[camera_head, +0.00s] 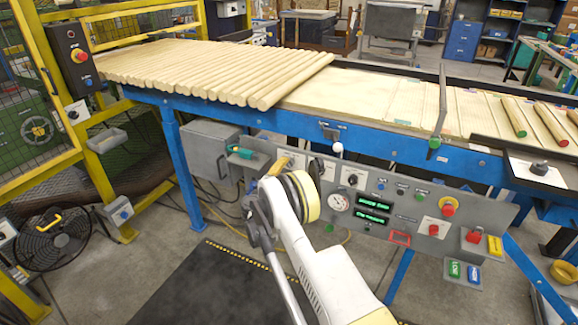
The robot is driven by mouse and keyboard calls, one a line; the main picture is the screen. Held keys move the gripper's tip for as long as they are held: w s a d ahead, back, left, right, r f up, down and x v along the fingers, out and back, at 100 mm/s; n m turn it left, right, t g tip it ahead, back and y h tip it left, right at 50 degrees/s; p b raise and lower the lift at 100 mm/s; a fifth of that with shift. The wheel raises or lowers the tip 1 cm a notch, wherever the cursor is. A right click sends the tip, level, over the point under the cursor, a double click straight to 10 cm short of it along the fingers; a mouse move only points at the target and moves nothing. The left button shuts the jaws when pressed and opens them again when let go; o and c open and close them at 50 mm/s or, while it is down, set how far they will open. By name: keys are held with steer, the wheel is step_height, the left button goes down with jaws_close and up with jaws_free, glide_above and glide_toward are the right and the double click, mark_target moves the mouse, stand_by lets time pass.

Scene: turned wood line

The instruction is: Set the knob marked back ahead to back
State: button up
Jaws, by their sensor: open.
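The sloping grey control panel (407,207) hangs below the front edge of the blue conveyor and carries several knobs. A black knob on a white plate (351,180) sits left of the middle of the panel. Another dark knob (316,168) shows just left of it, close above my wrist. The markings are too small to read, so I cannot tell which knob is marked back ahead. My white arm with a yellow ring reaches up from the bottom to the left part of the panel. My gripper's fingers cannot be made out, and the wrist hides part of the panel.
Wooden rods (215,70) lie on the conveyor. The panel also has a gauge (338,203), green displays (372,221) and a red emergency button (448,207). A black knob on a white plate (539,168) is at the right. A fan (52,240) stands left. A dark mat (205,292) covers the floor.

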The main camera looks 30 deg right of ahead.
steer(key=v, duration=0.8)
steer(key=shift+s+a, duration=0.25)
steer(key=shift+r, duration=0.1)
steer(key=s+a+r+m+g+y, duration=0.1)
steer(key=s+r+m+g+y, duration=0.15)
steer(key=s+r, duration=0.6)
steer(key=s+a+r+m+g+y, duration=0.15)
steer(key=s+r+y, duration=0.3)
steer(key=r, duration=0.75)
steer(key=s+a+m+y, duration=0.1)
steer(key=s+a, duration=0.3)
steer(key=s, duration=0.6)
steer(key=s+a+m+y, duration=0.2)
steer(key=s+a+y, duration=0.1)
steer(key=s, duration=0.7)
steer(key=s+a+m+y, duration=0.1)
steer(key=s+a+y, duration=0.2)
steer(key=s+a, duration=0.3)
steer(key=s, duration=0.4)
steer(key=shift+m, duration=0.3)
